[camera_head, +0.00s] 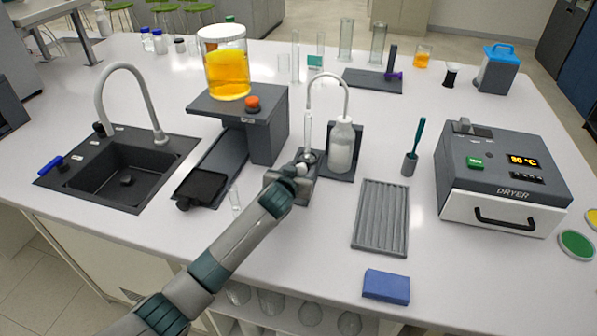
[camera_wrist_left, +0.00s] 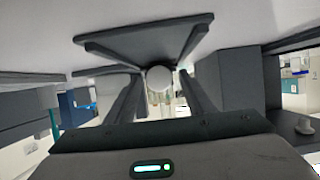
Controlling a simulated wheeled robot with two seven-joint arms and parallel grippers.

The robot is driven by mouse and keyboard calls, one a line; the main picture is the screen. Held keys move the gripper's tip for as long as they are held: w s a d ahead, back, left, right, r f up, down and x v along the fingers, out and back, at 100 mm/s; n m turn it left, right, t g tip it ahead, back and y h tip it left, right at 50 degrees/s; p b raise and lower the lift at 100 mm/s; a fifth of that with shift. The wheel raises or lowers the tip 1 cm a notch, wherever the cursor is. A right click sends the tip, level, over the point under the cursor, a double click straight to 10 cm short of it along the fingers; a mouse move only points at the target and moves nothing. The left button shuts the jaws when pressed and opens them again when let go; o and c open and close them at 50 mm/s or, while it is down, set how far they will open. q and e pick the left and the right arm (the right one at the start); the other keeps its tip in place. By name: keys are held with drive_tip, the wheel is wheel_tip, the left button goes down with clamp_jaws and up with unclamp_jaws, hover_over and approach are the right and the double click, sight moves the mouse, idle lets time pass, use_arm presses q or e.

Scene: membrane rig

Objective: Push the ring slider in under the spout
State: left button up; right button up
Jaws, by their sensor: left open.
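The dark stand (camera_head: 262,128) holds a jar of orange liquid (camera_head: 228,68) on its top plate, with an orange knob (camera_head: 252,104) at the front. The spout is hidden under that plate. A dark track (camera_head: 222,160) runs from below the plate toward the front left. A flat black piece with a short handle, seemingly the ring slider (camera_head: 203,186), sits at the track's front end, out from under the plate. Its ring cannot be made out. My left gripper (camera_head: 307,160) is open, right of the stand and apart from the slider. The right gripper is not in view.
A wash bottle (camera_head: 342,146) with a bent tube stands just beyond my left gripper. A small clear tube (camera_head: 235,198) stands right of the slider. The sink (camera_head: 125,172) lies to the left, a ridged tray (camera_head: 381,217) to the right. Bare counter lies in front of the slider.

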use_arm(q)
drive_tip(key=shift+s+r, duration=0.1)
drive_tip(key=shift+s, duration=0.1)
drive_tip(key=b+v, duration=0.3)
drive_tip(key=v, duration=1.4)
idle(0.4)
